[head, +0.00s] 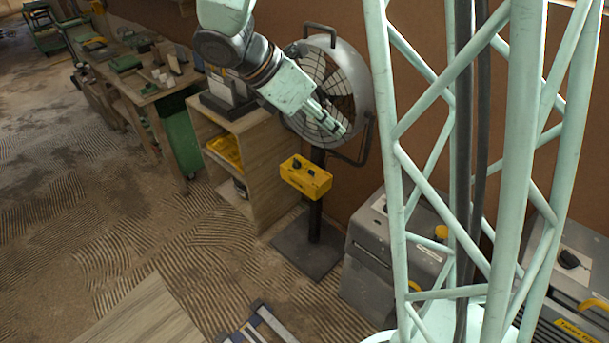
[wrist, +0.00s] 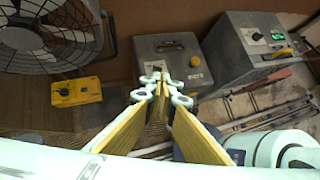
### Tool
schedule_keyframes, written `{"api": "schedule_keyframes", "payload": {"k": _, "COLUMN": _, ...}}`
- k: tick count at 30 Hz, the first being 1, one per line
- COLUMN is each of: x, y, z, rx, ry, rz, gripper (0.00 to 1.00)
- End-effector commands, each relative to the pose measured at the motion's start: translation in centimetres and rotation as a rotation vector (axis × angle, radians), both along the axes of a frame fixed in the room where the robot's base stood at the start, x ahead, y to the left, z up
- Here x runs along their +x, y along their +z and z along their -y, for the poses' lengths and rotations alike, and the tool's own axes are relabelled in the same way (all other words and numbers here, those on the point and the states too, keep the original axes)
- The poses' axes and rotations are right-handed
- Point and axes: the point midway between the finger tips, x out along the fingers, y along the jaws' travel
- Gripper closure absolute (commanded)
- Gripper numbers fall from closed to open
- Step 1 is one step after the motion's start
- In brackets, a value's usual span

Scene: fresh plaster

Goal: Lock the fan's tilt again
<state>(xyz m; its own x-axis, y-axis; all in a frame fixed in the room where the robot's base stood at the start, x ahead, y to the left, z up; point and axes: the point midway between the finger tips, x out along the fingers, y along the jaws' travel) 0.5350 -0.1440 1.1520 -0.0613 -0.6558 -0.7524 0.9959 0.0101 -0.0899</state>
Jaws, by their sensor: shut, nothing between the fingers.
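The fan (head: 353,72) has a round grey housing and a wire grille, held in a dark bracket on a dark post. Its face is turned to the left and tilted. A yellow control box (head: 306,178) with dark knobs sits on the post below the fan. My gripper (head: 338,126) overlaps the grille in the head view. In the wrist view, the fan (wrist: 50,40) is at the upper left and the yellow box (wrist: 76,92) below it. There my gripper (wrist: 165,82) is shut and empty, apart from both. I cannot make out the tilt lock clearly in either view.
A wooden shelf unit (head: 262,165) stands left of the fan, with a yellow bin (head: 225,152) inside. Grey machines (head: 375,240) stand to the right along the brown wall. My mint lattice column hides part of that side. The floor at front left is mostly open.

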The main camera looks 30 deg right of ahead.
Motion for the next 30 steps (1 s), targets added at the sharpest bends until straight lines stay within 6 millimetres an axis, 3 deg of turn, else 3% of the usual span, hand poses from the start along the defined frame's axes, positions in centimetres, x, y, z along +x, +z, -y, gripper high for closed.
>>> {"api": "schedule_keyframes", "payload": {"k": 30, "x": 9.2, "y": -8.7, "z": 0.8, "rx": -0.166, "ry": 0.419, "rz": -0.362, "gripper": 1.00}}
